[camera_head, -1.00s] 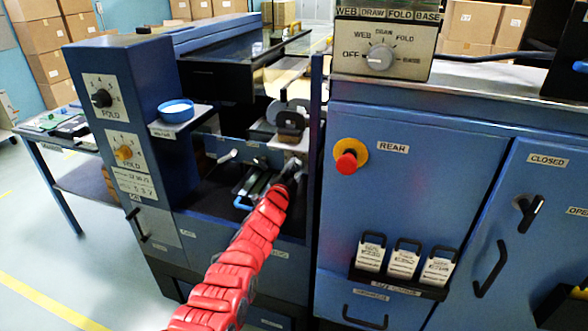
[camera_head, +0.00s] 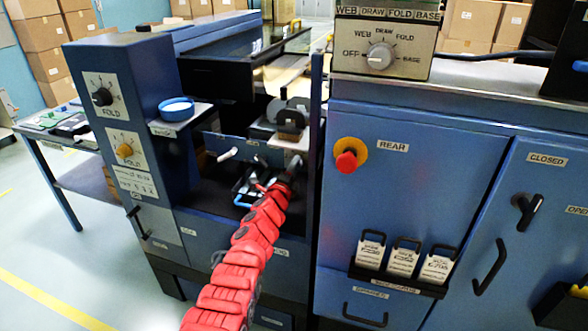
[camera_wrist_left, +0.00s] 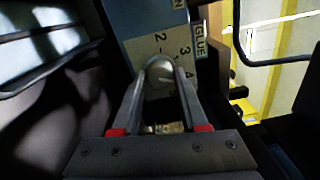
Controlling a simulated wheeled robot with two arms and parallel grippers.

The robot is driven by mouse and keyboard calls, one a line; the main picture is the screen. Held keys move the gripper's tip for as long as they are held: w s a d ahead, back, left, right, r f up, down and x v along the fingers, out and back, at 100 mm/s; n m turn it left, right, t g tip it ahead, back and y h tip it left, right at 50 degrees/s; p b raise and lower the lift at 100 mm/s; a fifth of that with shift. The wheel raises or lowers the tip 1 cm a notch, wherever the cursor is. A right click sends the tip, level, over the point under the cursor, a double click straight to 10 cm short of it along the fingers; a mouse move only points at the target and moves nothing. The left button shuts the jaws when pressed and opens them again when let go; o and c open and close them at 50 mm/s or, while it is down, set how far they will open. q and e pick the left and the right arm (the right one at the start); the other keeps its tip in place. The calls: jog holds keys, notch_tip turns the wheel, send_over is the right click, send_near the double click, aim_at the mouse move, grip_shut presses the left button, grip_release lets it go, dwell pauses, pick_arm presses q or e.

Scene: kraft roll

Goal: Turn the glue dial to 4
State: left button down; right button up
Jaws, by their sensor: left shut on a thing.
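The glue dial (camera_wrist_left: 159,68) shows in the left wrist view as a rounded grey knob on a pale plate (camera_wrist_left: 140,52). My left gripper (camera_wrist_left: 160,84) is shut on the dial, one finger on each side. Which number the dial points to is unclear. In the head view my left gripper (camera_head: 287,168) reaches into the machine's open bay at the end of the red arm, and the dial is hidden there. My right gripper is out of view.
A red stop knob (camera_head: 347,161) is on the blue cabinet right of the bay. A grey selector (camera_head: 380,56) sits above it. Two FOLD dials (camera_head: 102,97) (camera_head: 124,151) and a shelf with a blue round container (camera_head: 176,110) stand left of the bay.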

pick_arm(q)
jog(key=shift+f, duration=0.1)
dwell(0.4)
jog(key=shift+c, duration=2.2)
grip_release()
jog(key=p+v, duration=1.5)
jog(key=v, duration=0.2)
jog(key=shift+s+p, duration=0.2)
jog(key=shift+p, duration=0.2)
